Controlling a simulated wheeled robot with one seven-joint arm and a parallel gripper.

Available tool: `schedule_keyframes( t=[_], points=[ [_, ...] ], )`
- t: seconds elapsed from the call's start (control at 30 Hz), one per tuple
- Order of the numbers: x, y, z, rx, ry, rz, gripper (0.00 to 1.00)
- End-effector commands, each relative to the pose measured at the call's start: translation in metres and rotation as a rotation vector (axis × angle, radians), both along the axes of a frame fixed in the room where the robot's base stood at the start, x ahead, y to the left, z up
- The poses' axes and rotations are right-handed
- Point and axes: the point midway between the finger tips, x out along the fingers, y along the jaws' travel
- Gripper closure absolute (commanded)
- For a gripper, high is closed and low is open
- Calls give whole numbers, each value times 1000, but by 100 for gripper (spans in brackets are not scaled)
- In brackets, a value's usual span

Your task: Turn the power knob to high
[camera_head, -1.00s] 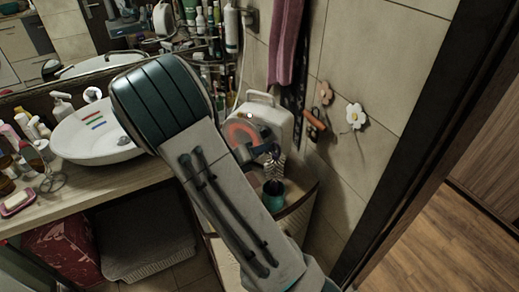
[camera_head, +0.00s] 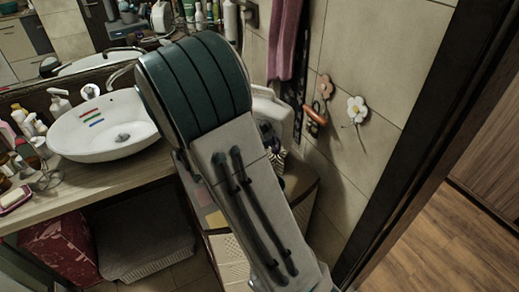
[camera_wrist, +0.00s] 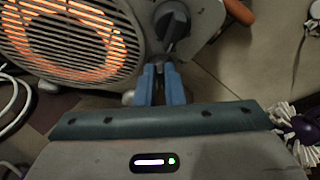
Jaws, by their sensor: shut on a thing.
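A fan heater (camera_wrist: 75,35) fills the upper left of the wrist view. Its round grille glows orange. A dark power knob (camera_wrist: 172,22) sits on the heater's panel right of the grille. My gripper (camera_wrist: 161,70) has its blue fingers close together at the knob's near end, with a narrow dark part between the tips. The exact contact is partly hidden. In the head view only the top of the white heater (camera_head: 272,104) shows behind my arm; the grille, knob and gripper are hidden there.
The heater stands on a small cabinet (camera_head: 300,190) by the tiled wall. Left is a counter with a white basin (camera_head: 105,140) and bottles. A purple towel (camera_head: 285,40) and flower hooks (camera_head: 356,108) hang on the wall. A brush (camera_wrist: 300,130) lies right in the wrist view.

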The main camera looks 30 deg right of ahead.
Motion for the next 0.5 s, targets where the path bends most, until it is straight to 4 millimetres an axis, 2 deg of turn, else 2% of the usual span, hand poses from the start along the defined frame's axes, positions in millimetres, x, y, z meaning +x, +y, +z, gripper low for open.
schedule_keyframes(
  t=[0.47, 0.5],
  points=[
    [-2, 0, -1, 38, -51, 1, 100],
    [-2, 0, -1, 38, -51, 1, 80]
  ],
)
